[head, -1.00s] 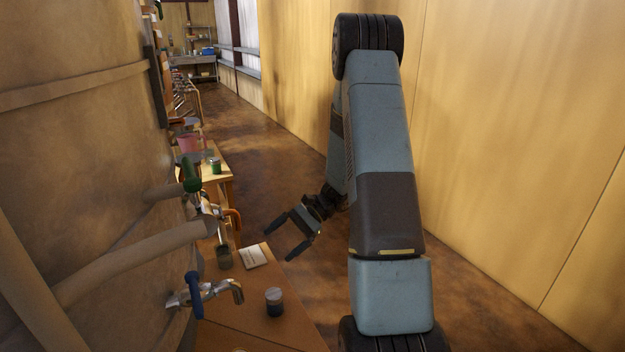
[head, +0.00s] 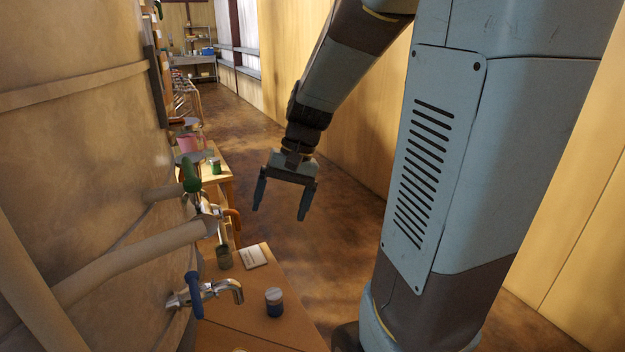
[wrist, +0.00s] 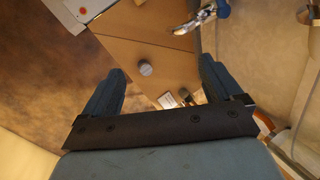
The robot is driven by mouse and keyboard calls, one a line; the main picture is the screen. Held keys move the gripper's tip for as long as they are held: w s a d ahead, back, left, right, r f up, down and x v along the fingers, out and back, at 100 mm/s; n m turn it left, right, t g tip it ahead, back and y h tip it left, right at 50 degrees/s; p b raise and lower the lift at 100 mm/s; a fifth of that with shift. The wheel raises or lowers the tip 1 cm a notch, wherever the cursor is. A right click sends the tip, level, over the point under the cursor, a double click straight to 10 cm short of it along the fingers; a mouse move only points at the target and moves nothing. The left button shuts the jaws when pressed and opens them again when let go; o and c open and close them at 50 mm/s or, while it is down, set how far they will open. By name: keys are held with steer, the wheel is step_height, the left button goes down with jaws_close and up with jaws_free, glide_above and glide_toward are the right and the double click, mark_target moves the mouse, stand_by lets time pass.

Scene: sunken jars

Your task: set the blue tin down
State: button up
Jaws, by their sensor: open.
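The blue tin (head: 274,303), a small round jar with a pale lid and a dark blue lower part, stands upright on the brown table (head: 245,330). My gripper (head: 281,212) is open and empty, fingers pointing down, in the air beyond the tin and above it. In the wrist view the tin's grey lid (wrist: 146,67) appears between my two spread fingers (wrist: 161,72), small and well apart from them.
A tap with a blue handle (head: 194,295) juts over the table's left side. A white card (head: 252,257) and a dark jar (head: 224,257) stand behind the tin. A green jar (head: 215,167) is on a farther table. Open floor (head: 330,230) lies to the right.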

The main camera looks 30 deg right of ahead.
steer(key=s+d+r+n+t+h, duration=0.2)
steer(key=s+r+t, duration=0.4)
steer(key=s+r, duration=0.3)
steer(key=shift+s+r+n+h, duration=0.4)
steer(key=shift+s+n+h, duration=0.45)
steer(key=shift+h, duration=0.25)
